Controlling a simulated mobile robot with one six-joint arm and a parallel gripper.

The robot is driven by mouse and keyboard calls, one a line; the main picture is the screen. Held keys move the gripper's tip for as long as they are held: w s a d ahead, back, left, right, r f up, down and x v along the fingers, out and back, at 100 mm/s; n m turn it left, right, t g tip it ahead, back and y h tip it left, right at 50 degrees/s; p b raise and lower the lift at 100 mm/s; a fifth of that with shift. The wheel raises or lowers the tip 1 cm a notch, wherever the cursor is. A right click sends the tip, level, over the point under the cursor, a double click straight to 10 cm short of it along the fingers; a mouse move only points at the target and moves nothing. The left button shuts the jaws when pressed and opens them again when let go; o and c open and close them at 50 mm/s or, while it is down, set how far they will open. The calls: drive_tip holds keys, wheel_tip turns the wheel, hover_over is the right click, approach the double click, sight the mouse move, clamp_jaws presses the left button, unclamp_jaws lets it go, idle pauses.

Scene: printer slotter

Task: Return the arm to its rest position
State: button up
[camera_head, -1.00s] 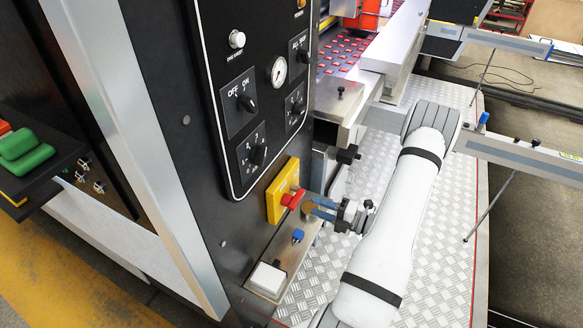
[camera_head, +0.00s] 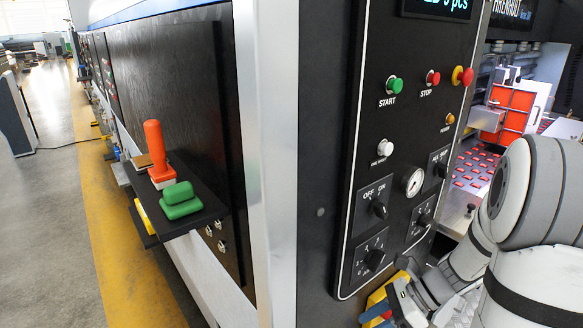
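My arm (camera_head: 535,195) is folded at the right side, in front of the machine's printing area, and covers part of it. My gripper (camera_head: 392,308) is at the bottom edge, beside the lower end of the black control panel (camera_head: 345,215). It is partly cut off, and its fingertips do not show clearly. The yellow switch box (camera_head: 388,288) is right behind it and mostly hidden. I cannot tell whether the gripper touches the box.
A black shelf (camera_head: 165,225) at the left holds an orange-handled stamp (camera_head: 155,150) and a green block (camera_head: 180,200). A silver post (camera_head: 262,150) stands between shelf and panel. A yellow floor strip (camera_head: 110,230) and clear grey floor (camera_head: 45,230) lie at the left.

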drive_tip(key=s+a+r+n+t+h, duration=0.1)
drive_tip(key=s+r+n+h, duration=0.3)
drive_tip(key=n, duration=0.6)
drive_tip(key=s+r+n+t+h, duration=0.2)
drive_tip(key=s+r+n+h, duration=0.2)
drive_tip(key=n, duration=0.6)
wheel_tip(320, 180, up, 3)
drive_tip(key=shift+a+f+t+h, duration=0.2)
drive_tip(key=shift+a+t+h, duration=0.15)
drive_tip(key=shift+h, duration=0.65)
drive_tip(key=shift+c, duration=0.5)
